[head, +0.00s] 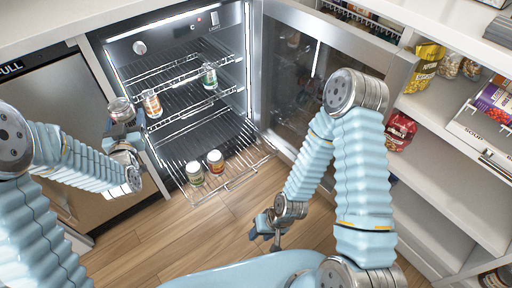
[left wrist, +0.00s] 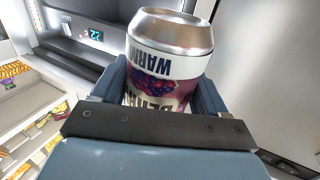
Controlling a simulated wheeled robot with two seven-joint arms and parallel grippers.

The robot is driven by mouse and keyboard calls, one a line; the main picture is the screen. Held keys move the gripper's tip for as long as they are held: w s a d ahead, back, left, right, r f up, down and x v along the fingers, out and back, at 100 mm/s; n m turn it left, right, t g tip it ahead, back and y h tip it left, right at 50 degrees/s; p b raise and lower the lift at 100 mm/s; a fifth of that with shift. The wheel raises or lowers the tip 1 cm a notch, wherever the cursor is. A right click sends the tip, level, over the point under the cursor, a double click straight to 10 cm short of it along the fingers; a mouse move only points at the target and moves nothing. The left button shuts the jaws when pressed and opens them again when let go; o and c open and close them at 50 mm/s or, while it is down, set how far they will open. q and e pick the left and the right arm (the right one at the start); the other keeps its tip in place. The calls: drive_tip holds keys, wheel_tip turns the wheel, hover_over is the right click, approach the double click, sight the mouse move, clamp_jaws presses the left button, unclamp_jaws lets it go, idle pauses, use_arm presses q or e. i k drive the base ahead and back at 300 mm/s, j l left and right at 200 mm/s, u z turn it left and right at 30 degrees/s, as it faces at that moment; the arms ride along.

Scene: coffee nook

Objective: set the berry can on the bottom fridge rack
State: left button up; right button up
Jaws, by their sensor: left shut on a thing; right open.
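The berry can (head: 121,109), silver-topped with a purple berry label, is held in my left gripper (head: 124,128), left of the fridge opening. In the left wrist view the berry can (left wrist: 168,65) sits between the two fingers (left wrist: 160,92), its label print upside down. The bottom fridge rack (head: 240,176) is slid out over the floor. A green can (head: 194,173) and an orange-and-white can (head: 215,162) stand on it. My right gripper (head: 267,227) is open and empty, low over the floor.
The fridge door (head: 300,75) stands open on the right. An orange-labelled can (head: 151,103) and a green-and-white can (head: 209,76) stand on racks above. A shelf unit with a red bag (head: 400,131) and a yellow bag (head: 425,68) is on the right. The bottom rack has bare room.

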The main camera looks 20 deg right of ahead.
sight(242, 157)
drive_tip(key=i+j+z, duration=0.15)
drive_tip(key=z, duration=0.25)
drive_tip(key=i+j+z, duration=0.15)
drive_tip(key=z, duration=0.25)
drive_tip(key=i+j+z, duration=0.1)
drive_tip(key=j+z, duration=0.5)
drive_tip(key=z, duration=0.2)
drive_tip(key=i+j, duration=0.1)
drive_tip(key=j, duration=0.2)
